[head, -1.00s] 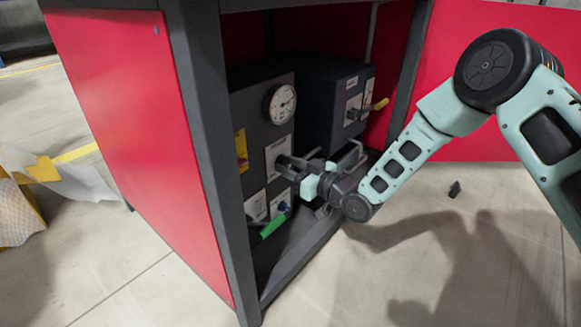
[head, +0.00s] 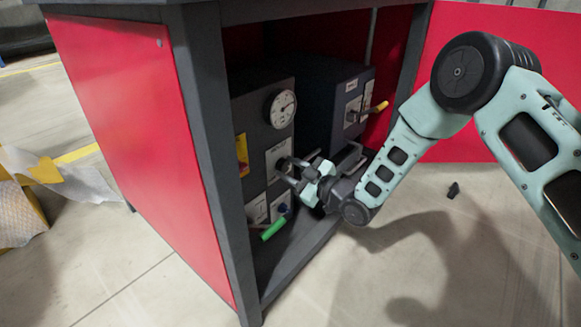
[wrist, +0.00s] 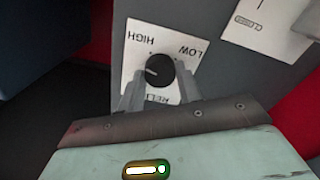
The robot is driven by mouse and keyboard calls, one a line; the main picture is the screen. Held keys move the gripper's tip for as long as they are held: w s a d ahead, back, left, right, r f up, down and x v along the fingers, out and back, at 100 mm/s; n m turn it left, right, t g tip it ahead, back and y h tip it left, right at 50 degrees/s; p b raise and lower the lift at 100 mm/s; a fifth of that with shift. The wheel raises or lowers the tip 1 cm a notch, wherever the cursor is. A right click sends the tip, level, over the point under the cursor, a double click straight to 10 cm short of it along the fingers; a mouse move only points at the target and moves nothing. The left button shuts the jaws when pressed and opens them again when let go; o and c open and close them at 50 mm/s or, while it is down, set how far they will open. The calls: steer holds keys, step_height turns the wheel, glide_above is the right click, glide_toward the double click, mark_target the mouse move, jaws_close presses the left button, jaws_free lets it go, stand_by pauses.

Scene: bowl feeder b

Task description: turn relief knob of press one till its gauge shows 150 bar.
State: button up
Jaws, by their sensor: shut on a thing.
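A dark press block with a round white gauge (head: 281,108) stands in the red cabinet in the head view. The gauge's figures are too small to read. The black relief knob (wrist: 158,69) shows on a white plate (wrist: 136,52) marked HIGH and LOW, which appears upside down in the wrist view. A pale mark on the knob points to the left, toward the HIGH side. My gripper (wrist: 159,82) is shut on the knob, one finger on each side. In the head view my gripper (head: 289,172) hides most of the knob.
A green handle (head: 273,229) sticks out below the knob. The cabinet's dark front post (head: 222,170) is left of the arm. A small black object (head: 453,190) lies on the floor.

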steer(key=n+p, duration=0.1)
steer(key=n, duration=0.5)
steer(key=shift+s+n, duration=0.1)
steer(key=shift+n, duration=0.2)
steer(key=n+p, duration=0.1)
steer(key=n, duration=0.4)
steer(key=shift+d+n, duration=0.1)
steer(key=shift+n, duration=0.3)
steer(key=o, duration=1)
steer(key=p+v, duration=0.7)
steer(key=v, duration=1)
steer(key=shift+s+d+f, duration=0.1)
steer(key=shift+d, duration=0.05)
